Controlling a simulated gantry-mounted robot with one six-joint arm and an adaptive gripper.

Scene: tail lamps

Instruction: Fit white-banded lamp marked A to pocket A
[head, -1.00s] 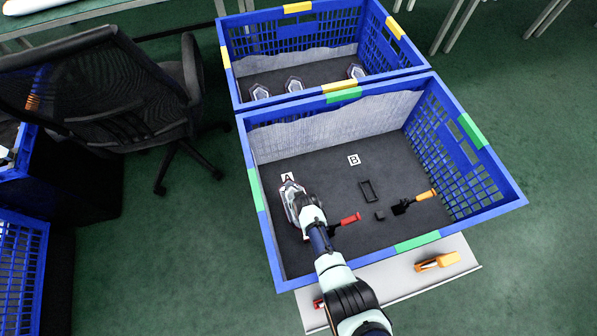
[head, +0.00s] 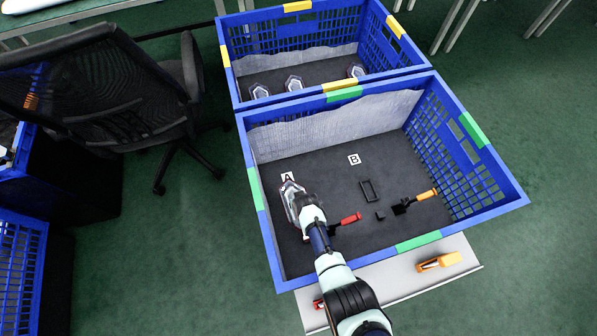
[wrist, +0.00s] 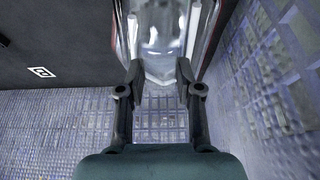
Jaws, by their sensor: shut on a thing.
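My gripper (head: 302,211) is shut on a clear lamp (head: 291,192) with reddish edges, inside the near blue crate at its left side. In the wrist view my gripper's fingers (wrist: 160,72) close on the near end of the lamp (wrist: 160,35), which runs out of the top of the frame. White strips show along its sides there. The white A label (head: 287,177) lies on the dark floor just beyond the lamp. Pocket A cannot be made out; the lamp and gripper cover the floor there. I cannot tell whether the lamp touches the floor.
The B label (head: 354,160) and an empty black frame (head: 369,190) lie to the right. A red-handled tool (head: 346,220) is close beside my gripper. A black block (head: 380,216) and an orange-handled tool (head: 424,196) lie farther right. Three lamps (head: 293,83) stand in the far crate.

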